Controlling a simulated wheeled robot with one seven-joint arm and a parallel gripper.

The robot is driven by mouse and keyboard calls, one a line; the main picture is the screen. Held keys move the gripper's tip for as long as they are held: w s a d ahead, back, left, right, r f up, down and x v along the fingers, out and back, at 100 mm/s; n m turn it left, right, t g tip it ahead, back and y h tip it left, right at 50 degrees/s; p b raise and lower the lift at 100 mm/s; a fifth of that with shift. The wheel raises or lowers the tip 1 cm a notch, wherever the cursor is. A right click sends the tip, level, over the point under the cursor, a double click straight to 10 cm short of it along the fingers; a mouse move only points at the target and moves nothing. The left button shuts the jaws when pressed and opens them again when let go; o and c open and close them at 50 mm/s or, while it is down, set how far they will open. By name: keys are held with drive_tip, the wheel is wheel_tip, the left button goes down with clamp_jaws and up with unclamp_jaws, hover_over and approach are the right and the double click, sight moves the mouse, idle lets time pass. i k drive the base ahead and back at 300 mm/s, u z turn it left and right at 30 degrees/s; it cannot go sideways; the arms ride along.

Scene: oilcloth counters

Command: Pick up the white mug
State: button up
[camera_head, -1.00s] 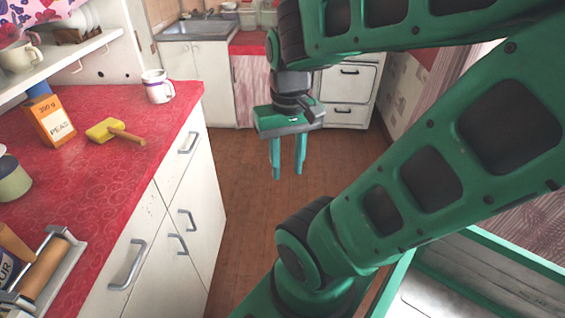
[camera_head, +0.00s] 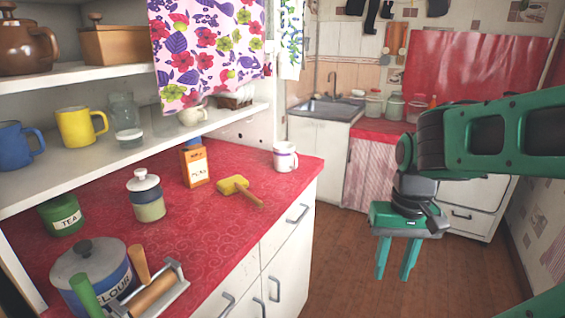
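A white mug (camera_head: 285,157) with a purple band stands upright on the red counter (camera_head: 230,222), near its far right corner. Its handle is on the right side. Another whitish cup (camera_head: 193,115) sits on the lower shelf at the left. My gripper (camera_head: 395,278) hangs to the right of the counter, over the wooden floor. Its two green fingers point down, are spread apart, and have nothing between them. The gripper is well apart from both mugs.
A yellow-headed brush (camera_head: 238,188), an orange box (camera_head: 195,166), canisters and a rolling-pin-like tool (camera_head: 155,292) stand on the counter. The shelf (camera_head: 150,150) overhangs its back. A hanging floral cloth (camera_head: 207,50) covers part of the shelves. The floor beside the counter is clear.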

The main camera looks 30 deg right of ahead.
sight(284, 157)
drive_tip(key=z, duration=0.05)
drive_tip(key=k, duration=0.5)
drive_tip(key=z, duration=1)
drive_tip(key=i, duration=1.25)
